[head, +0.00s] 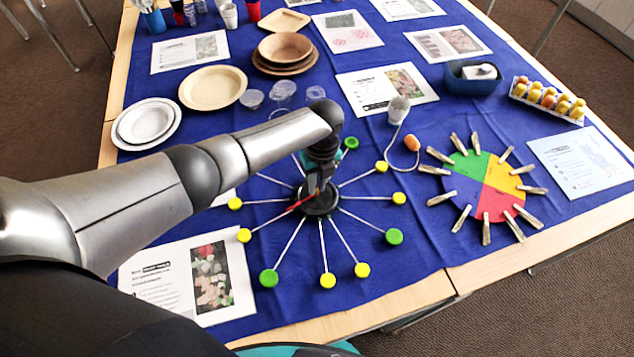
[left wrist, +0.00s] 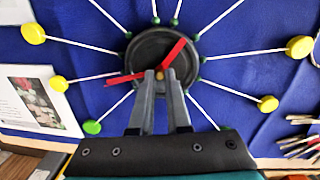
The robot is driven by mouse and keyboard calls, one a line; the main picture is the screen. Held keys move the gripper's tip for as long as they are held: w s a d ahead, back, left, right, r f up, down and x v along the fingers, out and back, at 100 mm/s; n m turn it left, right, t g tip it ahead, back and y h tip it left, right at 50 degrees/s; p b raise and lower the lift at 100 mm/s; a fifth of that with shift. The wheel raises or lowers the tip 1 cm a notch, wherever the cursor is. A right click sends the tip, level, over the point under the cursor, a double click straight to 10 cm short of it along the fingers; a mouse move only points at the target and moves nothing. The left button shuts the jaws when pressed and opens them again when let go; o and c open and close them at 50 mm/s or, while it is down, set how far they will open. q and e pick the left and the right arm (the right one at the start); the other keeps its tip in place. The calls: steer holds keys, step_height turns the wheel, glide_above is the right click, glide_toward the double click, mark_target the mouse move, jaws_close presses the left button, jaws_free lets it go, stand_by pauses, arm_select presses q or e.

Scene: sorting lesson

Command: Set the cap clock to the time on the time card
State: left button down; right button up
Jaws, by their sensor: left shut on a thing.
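The cap clock lies on the blue cloth, with a black hub (head: 318,205) and white sticks ending in yellow and green caps (head: 328,280). In the left wrist view its hub (left wrist: 185,78) carries two red hands: one hand (left wrist: 174,53) points up and right, the other (left wrist: 124,78) points left. My left gripper (left wrist: 160,74) is over the hub, shut on a red clock hand near the pivot; the fingertips hide the exact grip. It also shows in the head view (head: 314,188). My right gripper is out of view. I cannot tell which paper is the time card.
A four-coloured wheel with clothespins (head: 483,185) lies to the right. A cup with a ball on a string (head: 399,110) stands behind the clock. Plates (head: 214,88), printed sheets (head: 387,87), a blue bin (head: 472,83) and an egg tray (head: 548,100) fill the back.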

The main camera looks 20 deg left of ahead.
stand_by(0.4)
arm_select(q)
steer(key=c, duration=0.9)
jaws_free()
steer(key=shift+r, duration=0.1)
steer(key=r+p, duration=0.1)
steer(key=r, duration=0.4)
steer(key=r+p, duration=0.1)
steer(key=r, duration=0.4)
steer(key=d+r+p, duration=0.1)
steer(key=r, duration=0.4)
steer(key=shift+w+p, duration=0.3)
steer(key=shift+p, duration=0.05)
